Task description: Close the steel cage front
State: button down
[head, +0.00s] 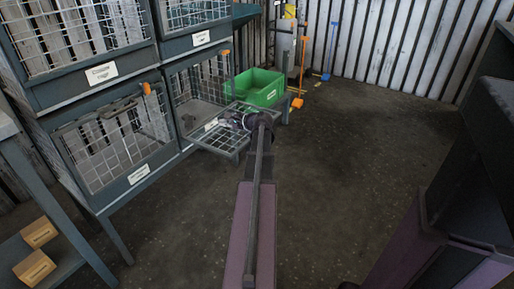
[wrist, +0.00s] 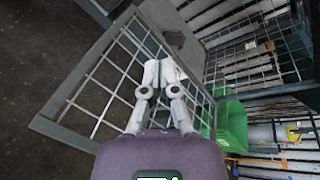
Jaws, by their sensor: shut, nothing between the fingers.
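The steel cage front (head: 236,139) is a grey-framed mesh panel. It is folded down and sticks out roughly level from the lower right cage (head: 198,113), whose inside is open to view. In the wrist view the mesh front (wrist: 84,95) lies behind my fingers. My gripper (head: 232,121) is over the panel in the head view, and its two pale fingers also show in the wrist view (wrist: 163,66). The fingers are shut with nothing between them. I cannot tell whether they touch the mesh. My wrist and arm hide the panel's right part.
A green crate (head: 262,87) stands behind the panel. A closed mesh cage (head: 118,147) with an orange latch is to the left, with more cages above. Orange and blue tools (head: 300,65) lean at the back wall. The floor (head: 350,130) to the right is clear.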

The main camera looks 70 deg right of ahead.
jog(key=s+d+f+m+b, duration=0.3)
jog(key=s+d+f+m, duration=0.2)
jog(key=s, duration=0.4)
jog(key=s+d+f+m+h+b, duration=0.1)
jog(key=s+d+f+m+b, duration=0.3)
jog(key=s, duration=0.5)
jog(key=shift+s+d+f+m+g+b, duration=0.35)
jog(key=shift+d+f+m, duration=0.2)
jog(key=shift+m, duration=0.55)
jog(key=b+x, duration=0.3)
jog(key=x, duration=0.7)
jog(key=shift+r, duration=0.2)
